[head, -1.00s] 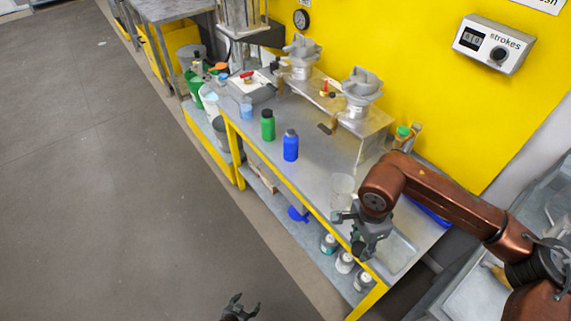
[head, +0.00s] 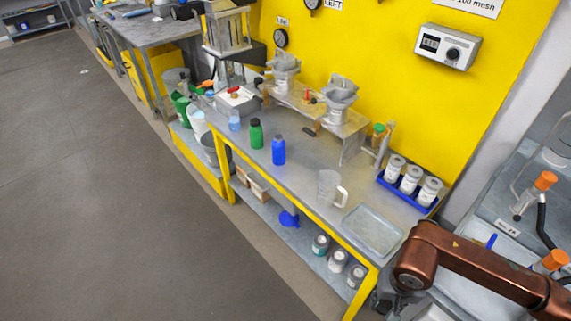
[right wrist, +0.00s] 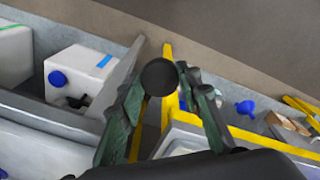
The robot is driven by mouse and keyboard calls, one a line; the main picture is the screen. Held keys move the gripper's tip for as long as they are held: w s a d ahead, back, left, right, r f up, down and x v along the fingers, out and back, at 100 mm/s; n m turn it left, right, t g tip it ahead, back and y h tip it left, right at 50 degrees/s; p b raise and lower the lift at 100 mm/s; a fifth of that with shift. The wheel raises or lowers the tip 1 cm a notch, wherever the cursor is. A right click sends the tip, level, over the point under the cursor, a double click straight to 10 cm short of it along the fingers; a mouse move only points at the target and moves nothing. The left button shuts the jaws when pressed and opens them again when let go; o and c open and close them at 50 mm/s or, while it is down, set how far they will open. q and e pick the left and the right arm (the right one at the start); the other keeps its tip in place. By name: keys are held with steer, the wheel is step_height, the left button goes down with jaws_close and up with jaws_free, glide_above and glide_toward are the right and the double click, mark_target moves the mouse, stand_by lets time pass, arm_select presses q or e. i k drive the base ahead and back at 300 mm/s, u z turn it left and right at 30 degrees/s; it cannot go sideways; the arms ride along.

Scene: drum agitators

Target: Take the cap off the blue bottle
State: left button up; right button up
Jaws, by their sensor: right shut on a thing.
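The blue bottle (head: 278,151) stands upright on the metal bench in the head view, right of a green bottle (head: 256,134) with a dark top. Its top is too small to tell whether a cap is on it. My right gripper (head: 384,300) is far from it, low at the right, partly hidden by my arm. In the right wrist view its fingers are shut on a round black cap-like thing (right wrist: 159,77), which I cannot match to a bottle for sure. My left gripper is not in view.
A clear jug (head: 328,188) and a shallow tray (head: 372,232) stand on the bench's near right. A blue rack (head: 408,193) holds jars behind them. Metal agitators (head: 340,100) line the wall. A white container with a blue cap (right wrist: 75,75) shows beside my gripper. Bench space around the bottles is clear.

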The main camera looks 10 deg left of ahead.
mark_target(278, 144)
steer(key=u, duration=0.5)
steer(key=i, duration=0.8)
steer(key=u, duration=0.4)
